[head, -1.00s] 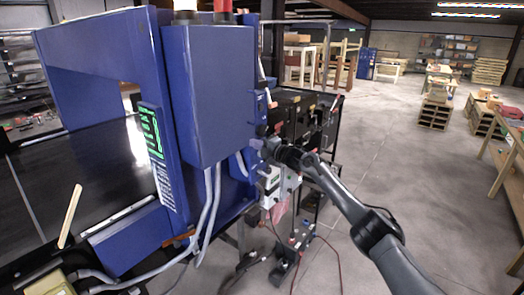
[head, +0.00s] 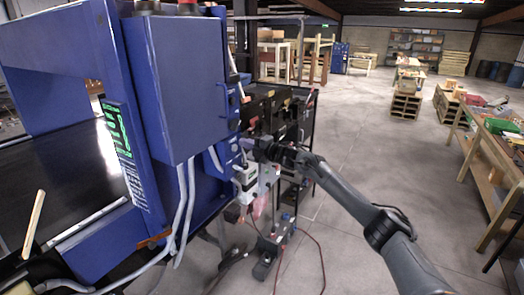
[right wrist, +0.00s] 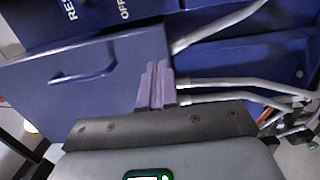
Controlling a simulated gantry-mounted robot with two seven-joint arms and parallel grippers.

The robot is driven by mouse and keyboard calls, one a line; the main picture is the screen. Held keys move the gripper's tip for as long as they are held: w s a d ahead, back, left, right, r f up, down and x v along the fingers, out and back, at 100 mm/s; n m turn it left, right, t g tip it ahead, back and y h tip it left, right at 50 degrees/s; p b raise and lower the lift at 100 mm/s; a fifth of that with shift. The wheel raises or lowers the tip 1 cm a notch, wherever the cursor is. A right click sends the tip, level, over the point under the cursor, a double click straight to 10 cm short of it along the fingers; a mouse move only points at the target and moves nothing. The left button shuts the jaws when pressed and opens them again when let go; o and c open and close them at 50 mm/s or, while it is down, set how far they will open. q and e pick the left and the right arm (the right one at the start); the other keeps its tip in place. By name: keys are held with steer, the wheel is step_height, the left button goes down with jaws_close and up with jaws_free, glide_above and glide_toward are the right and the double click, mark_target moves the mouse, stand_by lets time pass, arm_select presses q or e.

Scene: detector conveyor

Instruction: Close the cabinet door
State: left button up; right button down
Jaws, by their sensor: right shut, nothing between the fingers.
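The blue cabinet (head: 172,85) is a tall box fixed to the blue conveyor machine. A blue panel with a bar handle, which looks like its door (right wrist: 50,92), fills the left of the right wrist view. In the head view only a narrow strip with the handle (head: 227,98) shows on the cabinet's right side. I cannot tell how far the door stands open. My right gripper (head: 243,145) is at the machine's right side, below the handle. In the right wrist view its purple fingers (right wrist: 157,85) are together and empty, by the panel's right edge; contact is unclear. My left gripper is out of view.
Grey conduits (head: 185,205) run down below the cabinet. A dark rack (head: 285,115) stands close behind my right gripper, with cables on the floor. A wooden workbench (head: 490,165) is at the far right. The floor (head: 360,140) between is clear.

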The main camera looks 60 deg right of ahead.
steer(key=shift+s+b, duration=1.4)
steer(key=shift+s, duration=1.55)
